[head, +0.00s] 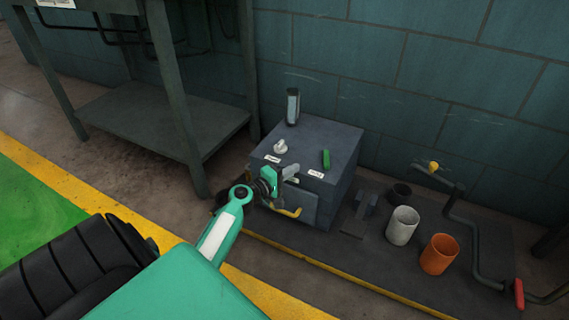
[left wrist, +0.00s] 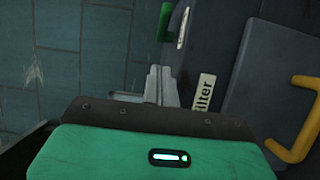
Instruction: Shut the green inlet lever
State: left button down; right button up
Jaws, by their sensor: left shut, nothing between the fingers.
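The green lever (head: 326,159) stands upright on top of a dark grey box (head: 330,140), near its front right edge. In the left wrist view the green lever (left wrist: 164,22) is at the top edge, partly cut off, ahead of my fingers. My left gripper (head: 291,169) is at the box's front edge, left of the green lever and apart from it. In the left wrist view its fingertips (left wrist: 160,80) are together with nothing between them. The right gripper is not in view.
A yellow handle (head: 290,212) is on the box front. A white cup (head: 402,226), an orange cup (head: 439,254) and a crank (head: 470,225) stand right. A metal table (head: 160,125) is left.

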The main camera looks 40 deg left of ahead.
aim_at(313, 171)
pick_arm(q)
jog(key=w, duration=0.2)
jog(key=w+b, duration=0.1)
jog(key=shift+w+d+f, duration=0.1)
jog(key=shift+w+d, duration=0.15)
jog(key=shift+w, duration=0.05)
jog(key=shift+w+d, duration=1.15)
jog(key=shift+d, duration=0.1)
jog(key=shift+w+d, duration=0.3)
jog(key=shift+d, duration=0.15)
